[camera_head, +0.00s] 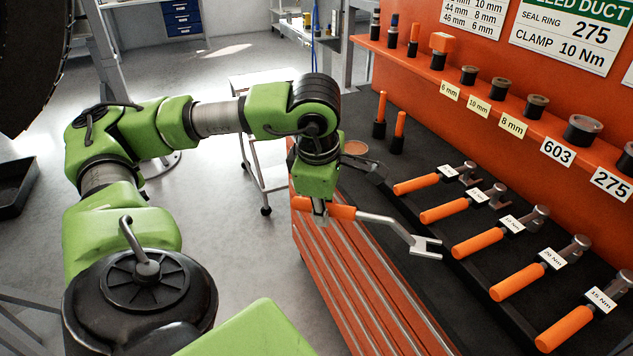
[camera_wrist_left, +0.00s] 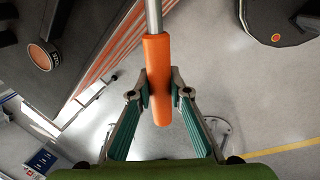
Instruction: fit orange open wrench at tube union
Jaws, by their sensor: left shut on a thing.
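The orange open wrench (camera_head: 385,222) is in the head view, with an orange handle, a bent grey shaft and an open-ended jaw at its right end. My left gripper (camera_head: 320,212) is shut on the orange handle and holds the wrench beside the orange tool cabinet, with the open jaw over the bench edge. In the left wrist view my left gripper (camera_wrist_left: 160,92) has its fingers on both sides of the orange handle (camera_wrist_left: 157,60), and the shaft runs up out of the frame. No tube union is seen in either view. My right gripper is not in view.
Several orange-handled torque wrenches (camera_head: 448,211) lie on the dark bench top. An orange shelf (camera_head: 455,80) above holds sockets with size labels. A small round copper-coloured dish (camera_wrist_left: 41,57) sits on the bench. A white cart (camera_head: 262,80) stands behind my arm. Grey floor is open at left.

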